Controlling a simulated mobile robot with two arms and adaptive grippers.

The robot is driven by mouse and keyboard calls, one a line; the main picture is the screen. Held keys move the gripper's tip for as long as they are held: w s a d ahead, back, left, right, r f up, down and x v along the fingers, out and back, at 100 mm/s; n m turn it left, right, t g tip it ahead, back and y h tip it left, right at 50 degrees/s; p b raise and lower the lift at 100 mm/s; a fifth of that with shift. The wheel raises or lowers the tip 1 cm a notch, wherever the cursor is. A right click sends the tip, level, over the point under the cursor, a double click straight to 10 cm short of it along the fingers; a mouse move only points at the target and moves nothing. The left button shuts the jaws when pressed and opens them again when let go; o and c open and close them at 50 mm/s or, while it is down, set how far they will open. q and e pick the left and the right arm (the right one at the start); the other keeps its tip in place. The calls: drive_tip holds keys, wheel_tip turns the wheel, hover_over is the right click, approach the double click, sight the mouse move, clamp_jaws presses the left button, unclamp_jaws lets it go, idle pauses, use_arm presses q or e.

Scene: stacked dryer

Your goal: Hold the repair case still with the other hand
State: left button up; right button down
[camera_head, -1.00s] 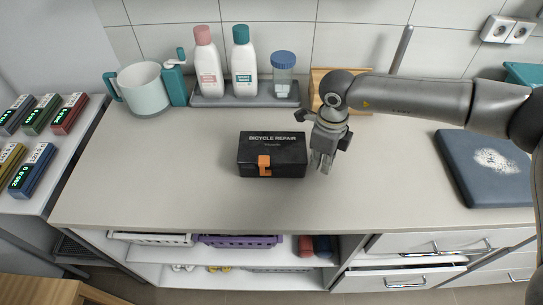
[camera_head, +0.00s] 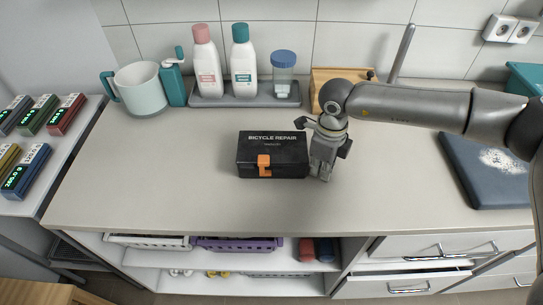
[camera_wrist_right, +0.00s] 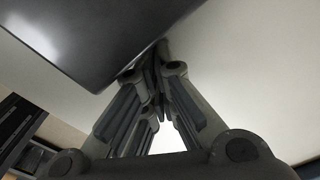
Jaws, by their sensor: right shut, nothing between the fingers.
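The repair case (camera_head: 272,155) is a black box marked "BICYCLE REPAIR" with an orange latch (camera_head: 264,165) on its front. It sits upright and closed on the light countertop. My right gripper (camera_head: 323,174) points down at the case's right end, with its fingers shut and empty. It looks to be against or very close to that side; exact contact is hard to tell. In the right wrist view the dark case (camera_wrist_right: 110,35) fills the upper left, beside the closed fingertips (camera_wrist_right: 155,55). My left gripper is not in view.
Behind the case stand a grey tray (camera_head: 245,101) with two bottles and a blue-lidded jar, a mug (camera_head: 140,90) and a wooden box (camera_head: 338,76). A dark blue board (camera_head: 485,165) lies at right. The countertop (camera_head: 180,200) left and front of the case is clear.

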sight(298, 159)
drive_tip(key=shift+r, duration=0.7)
idle(0.3)
drive_tip(key=shift+a+b, duration=1.05)
drive_tip(key=shift+a, duration=1.9)
idle(1.4)
drive_tip(key=shift+a, duration=0.1)
idle(0.6)
